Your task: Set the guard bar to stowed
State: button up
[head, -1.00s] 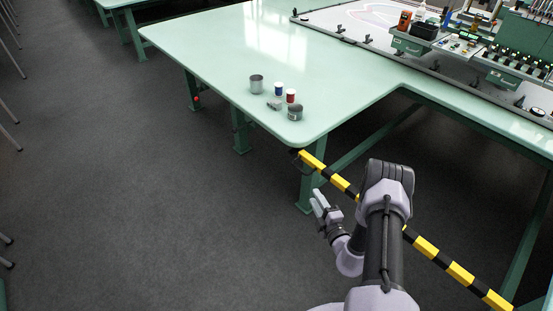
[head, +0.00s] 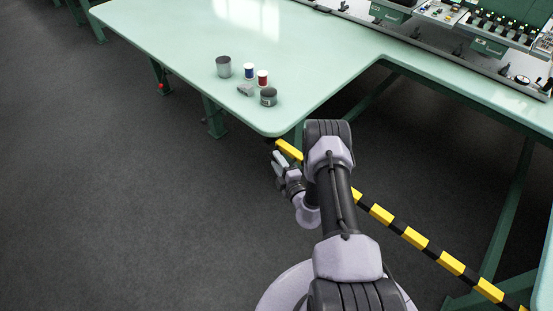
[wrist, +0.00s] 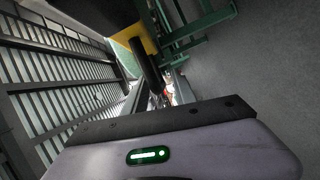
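The guard bar (head: 408,232) is a yellow-and-black striped bar. It slants from beside the near corner of the green table down to the lower right, and my arm hides part of it. My gripper (head: 278,162) is at the bar's upper left end, just below the table corner. Whether it touches the bar is unclear. In the wrist view, a yellow and black piece that looks like the bar (wrist: 148,66) is close, beyond the gripper body. The fingertips are too small or hidden to show their opening.
The green table (head: 170,40) holds a grey cup (head: 223,66), blue and red spools (head: 249,70), a small grey block (head: 245,90) and a dark tin (head: 268,97) near its corner. Green legs (head: 213,118) stand below. The floor at left is clear.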

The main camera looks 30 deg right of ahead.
jog(key=shift+c, duration=0.4)
grip_shut()
dwell(0.9)
